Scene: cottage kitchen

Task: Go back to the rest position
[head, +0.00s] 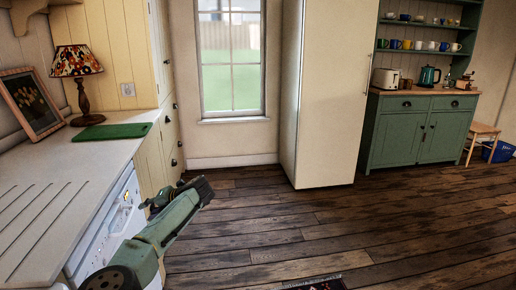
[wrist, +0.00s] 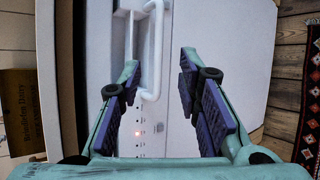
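My gripper (wrist: 158,80) is open in the wrist view, its two dark-padded fingers apart with nothing held between them. A white appliance front (wrist: 225,70) faces it, with a pale handle (wrist: 156,50) showing beyond and between the fingers. A small orange light and a row of marks show on the panel. Whether the fingers touch the appliance cannot be told. In the head view my gripper (head: 202,190) is at the end of my green arm, to the right of the counter, above the floor. The white appliance (head: 115,222) sits under the counter at the left.
The counter (head: 60,185) holds a green board (head: 113,131), a lamp (head: 79,70) and a picture frame (head: 30,103). A tall white cabinet (head: 333,95) and a green dresser (head: 418,133) stand farther back. The wooden floor (head: 300,235) is largely clear. A patterned rug (wrist: 310,95) lies at the right.

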